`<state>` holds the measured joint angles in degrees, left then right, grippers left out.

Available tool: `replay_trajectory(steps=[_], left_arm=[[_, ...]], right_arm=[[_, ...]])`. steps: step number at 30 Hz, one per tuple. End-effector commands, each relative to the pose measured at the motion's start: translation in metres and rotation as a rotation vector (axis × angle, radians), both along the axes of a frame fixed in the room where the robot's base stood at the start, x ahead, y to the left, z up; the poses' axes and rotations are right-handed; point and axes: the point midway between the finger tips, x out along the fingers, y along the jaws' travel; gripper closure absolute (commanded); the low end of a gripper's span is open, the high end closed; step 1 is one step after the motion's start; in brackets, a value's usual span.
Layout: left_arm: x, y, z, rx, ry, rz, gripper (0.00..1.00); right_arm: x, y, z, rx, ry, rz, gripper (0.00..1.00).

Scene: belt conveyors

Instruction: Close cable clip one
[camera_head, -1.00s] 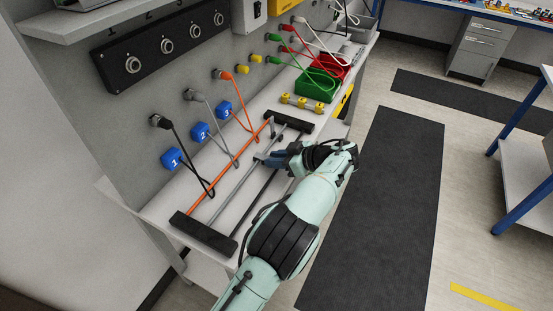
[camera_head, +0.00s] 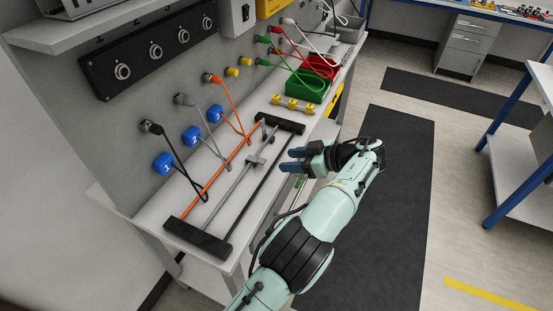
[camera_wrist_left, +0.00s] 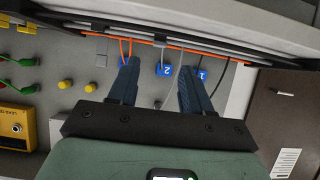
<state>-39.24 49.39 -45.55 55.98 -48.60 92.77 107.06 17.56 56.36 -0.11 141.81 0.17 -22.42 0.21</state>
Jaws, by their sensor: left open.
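The blue block marked 1 (camera_head: 164,164) is on the grey panel beside the black cable; it also shows in the left wrist view (camera_wrist_left: 202,75). I cannot tell whether it or a fitting on the rods is cable clip one. A small grey clip-like fitting (camera_head: 255,161) sits on the middle rod of the rack; whether it is closed is too small to tell. My left gripper (camera_head: 291,160) is open and empty, to the right of the rack and apart from that fitting. Its two blue fingers (camera_wrist_left: 157,72) show spread apart in the left wrist view. My right gripper is not seen.
The rack's black end bars (camera_head: 197,239) hold an orange, a grey and a black rod on the bench. Blue blocks 2 (camera_head: 191,136) and 3 (camera_head: 215,113) sit on the panel. A yellow-topped holder (camera_head: 293,103) and a green bin (camera_head: 307,88) stand farther back.

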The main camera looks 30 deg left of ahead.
Motion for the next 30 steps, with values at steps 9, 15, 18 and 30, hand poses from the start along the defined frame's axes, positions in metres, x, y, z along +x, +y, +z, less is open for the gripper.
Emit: replay_trajectory(steps=[9,15,18,30], left_arm=[[0.005,-0.040,0.022,0.001,-0.001,0.000,0.51],[0.005,-0.043,0.023,0.001,0.001,0.000,0.51],[0.005,-0.043,0.023,0.001,0.001,0.000,0.51],[0.005,-0.043,0.023,0.000,0.000,0.000,0.51]], right_arm=[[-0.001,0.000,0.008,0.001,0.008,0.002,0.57],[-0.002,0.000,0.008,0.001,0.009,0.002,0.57],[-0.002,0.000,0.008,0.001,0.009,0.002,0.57],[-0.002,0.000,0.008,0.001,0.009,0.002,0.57]])
